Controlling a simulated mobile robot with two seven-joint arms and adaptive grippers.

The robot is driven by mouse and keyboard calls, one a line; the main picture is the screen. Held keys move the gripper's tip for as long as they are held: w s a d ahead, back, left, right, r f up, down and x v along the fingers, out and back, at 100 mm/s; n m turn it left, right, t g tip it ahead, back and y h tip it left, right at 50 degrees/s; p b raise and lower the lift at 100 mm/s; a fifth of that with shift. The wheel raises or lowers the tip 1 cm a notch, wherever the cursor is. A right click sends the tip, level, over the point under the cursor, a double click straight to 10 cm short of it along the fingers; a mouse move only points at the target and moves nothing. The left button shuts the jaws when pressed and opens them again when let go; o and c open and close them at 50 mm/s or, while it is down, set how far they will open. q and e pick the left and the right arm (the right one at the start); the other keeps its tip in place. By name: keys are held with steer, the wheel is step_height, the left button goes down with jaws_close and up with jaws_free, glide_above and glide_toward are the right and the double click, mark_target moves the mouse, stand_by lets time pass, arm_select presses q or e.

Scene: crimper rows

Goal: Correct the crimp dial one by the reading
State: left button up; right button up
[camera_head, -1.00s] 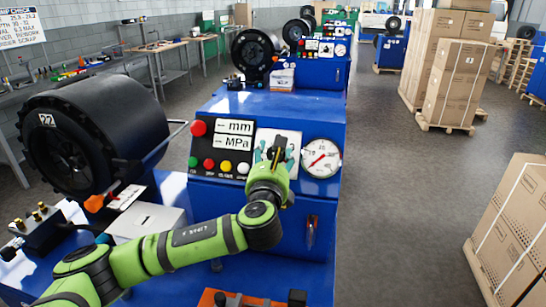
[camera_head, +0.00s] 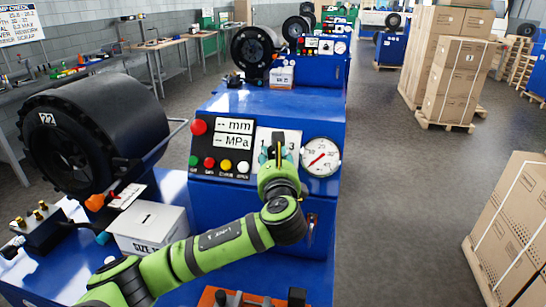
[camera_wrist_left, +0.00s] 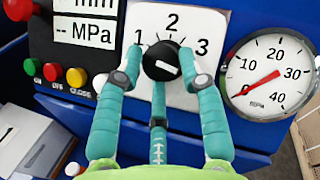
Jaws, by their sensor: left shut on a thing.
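The crimp dial is a black round knob (camera_wrist_left: 163,62) with a white mark, on a white plate (camera_wrist_left: 190,22) numbered 1, 2 and 3. In the left wrist view the mark lies towards the lower right of the knob. My left gripper (camera_head: 277,150) is at the panel, its teal fingers on either side of the knob and shut on it. The fingers hide most of the dial in the head view. The display (camera_head: 233,134) shows dashes beside mm and MPa. The round gauge (camera_wrist_left: 270,75) has a red needle near its low end. My right gripper is not in view.
Red, green and yellow buttons (camera_head: 227,165) sit left of the dial. Cartons (camera_head: 515,230) stand at the right, with clear floor between.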

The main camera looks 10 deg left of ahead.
arm_select(q)
steer(key=shift+w+d+r+n+g+y+p, duration=0.1)
steer(key=shift+r+n+g+y+p, duration=0.2)
steer(key=shift+n, duration=0.45)
steer(key=shift+w+r+n+g+y+p, duration=0.1)
steer(key=shift+r+n+g+y, duration=0.15)
steer(key=shift+n+y, duration=0.4)
steer(key=shift+r+n+h, duration=0.1)
steer(key=shift+n+h, duration=0.15)
steer(key=shift+n, duration=0.05)
steer(key=o, duration=1.1)
steer(key=shift+f, duration=0.2)
steer(key=shift+f, duration=0.15)
steer(key=v, duration=1.2)
